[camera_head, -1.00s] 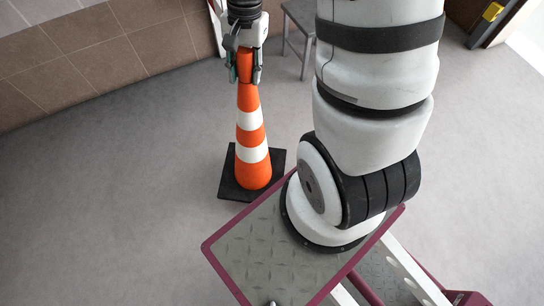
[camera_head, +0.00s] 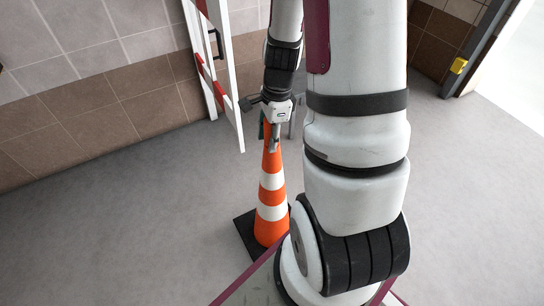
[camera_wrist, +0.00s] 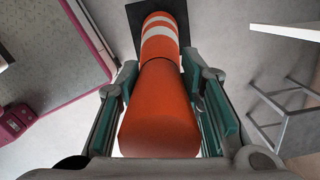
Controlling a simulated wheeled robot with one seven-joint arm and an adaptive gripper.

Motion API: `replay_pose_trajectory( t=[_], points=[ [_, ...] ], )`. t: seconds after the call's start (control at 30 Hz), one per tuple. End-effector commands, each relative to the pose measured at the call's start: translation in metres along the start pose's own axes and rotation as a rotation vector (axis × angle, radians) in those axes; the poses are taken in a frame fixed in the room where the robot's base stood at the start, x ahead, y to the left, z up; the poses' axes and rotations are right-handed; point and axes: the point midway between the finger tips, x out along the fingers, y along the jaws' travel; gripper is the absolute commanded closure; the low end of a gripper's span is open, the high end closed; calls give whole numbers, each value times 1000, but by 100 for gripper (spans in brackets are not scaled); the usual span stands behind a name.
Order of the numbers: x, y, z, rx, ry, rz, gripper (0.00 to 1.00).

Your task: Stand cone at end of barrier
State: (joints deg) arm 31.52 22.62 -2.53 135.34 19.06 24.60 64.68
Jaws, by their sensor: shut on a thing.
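The orange cone (camera_head: 268,212) with white bands and a black square base (camera_head: 246,236) stands upright in the head view, partly hidden by my arm at right. My gripper (camera_head: 271,136) is shut around its top. In the wrist view the cone's orange top (camera_wrist: 160,108) lies between the green-padded fingers of my gripper (camera_wrist: 165,105). I cannot tell whether the base touches the floor. A red and white barrier (camera_head: 223,75) on a white frame stands behind and left of the gripper. Part of a white board shows in the wrist view (camera_wrist: 288,30).
A grey metal stool (camera_wrist: 283,112) stands at the right of the wrist view, close to the gripper. A tiled wall (camera_head: 100,110) runs along the back left. The grey floor (camera_head: 130,220) left of the cone is clear.

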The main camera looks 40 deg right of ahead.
Motion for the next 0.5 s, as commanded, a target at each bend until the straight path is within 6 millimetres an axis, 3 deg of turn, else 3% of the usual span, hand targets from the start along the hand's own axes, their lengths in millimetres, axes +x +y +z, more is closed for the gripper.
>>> replay_pose_trajectory(
  t=[0.3, 0.5],
  points=[
    [6, -64, 2, -3, 0, -2, 100],
    [8, -94, 2, -3, 0, -2, 100]
  ],
)
